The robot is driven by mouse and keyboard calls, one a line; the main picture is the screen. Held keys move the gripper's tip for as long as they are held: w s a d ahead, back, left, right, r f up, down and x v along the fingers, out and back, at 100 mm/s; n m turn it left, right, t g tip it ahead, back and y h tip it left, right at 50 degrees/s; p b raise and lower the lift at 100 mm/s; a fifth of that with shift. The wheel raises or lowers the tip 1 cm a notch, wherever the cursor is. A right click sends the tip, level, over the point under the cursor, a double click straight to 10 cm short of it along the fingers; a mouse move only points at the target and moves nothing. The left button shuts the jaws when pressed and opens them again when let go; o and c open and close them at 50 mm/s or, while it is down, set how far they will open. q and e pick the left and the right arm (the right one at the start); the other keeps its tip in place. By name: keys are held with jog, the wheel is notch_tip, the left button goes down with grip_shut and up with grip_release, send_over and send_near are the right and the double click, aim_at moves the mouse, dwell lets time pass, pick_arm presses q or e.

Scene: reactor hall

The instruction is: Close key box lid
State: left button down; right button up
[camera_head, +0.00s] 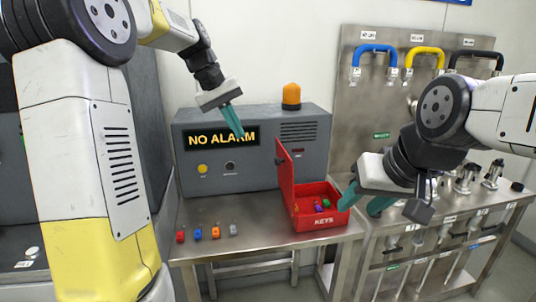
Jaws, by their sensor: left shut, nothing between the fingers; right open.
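The red key box (318,222), marked KEYS, stands on the metal table. Its red lid (285,172) stands upright, hinged at the box's left side. Several small coloured keys (319,206) lie inside. My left gripper (238,134), with teal fingers, is shut and empty in front of the grey alarm panel, above and to the left of the lid. My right gripper (362,203) is open, with its teal fingers at the right side of the box. I cannot tell whether a finger touches the box wall.
A grey panel (255,165) reading NO ALARM, with an orange beacon (291,95), stands behind the box. Several coloured tags (214,232) lie on the metal table (240,250) at left. A rack with blue, yellow and black hoses (376,49) and a fittings bench are at right.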

pick_arm(q)
jog(key=w+d+f, duration=0.2)
jog(key=d+f, duration=0.5)
jog(key=f, duration=0.1)
jog(key=shift+w+d+f, duration=0.15)
jog(key=shift+d+f, duration=0.25)
